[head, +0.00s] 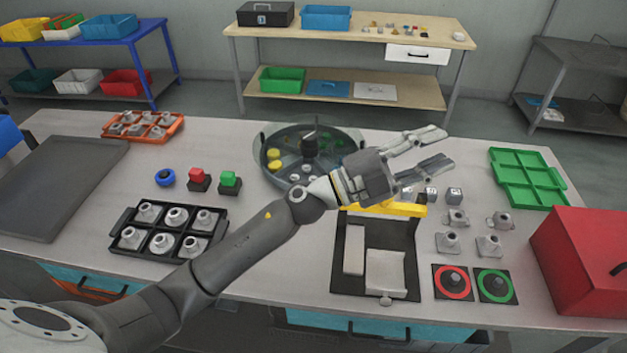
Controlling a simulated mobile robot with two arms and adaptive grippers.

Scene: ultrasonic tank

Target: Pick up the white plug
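I cannot single out the white plug with certainty. Small white pieces (293,179) lie in the round see-through tank (262,160), beside yellow pieces (274,160) and darker green ones. My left gripper (446,147) is over the table, to the right of the tank, with its fingers pointing right. Its two fingers are apart and nothing shows between them. My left forearm and gripper hide the lower right part of the tank and part of a yellow-topped fixture (410,209). My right gripper is out of view.
A black tray (123,228) of grey parts is left of my forearm. Red (199,178) and green (229,181) buttons stand before the tank. Grey fittings (448,241), a green tray (527,180) and a red box (590,255) are on the right.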

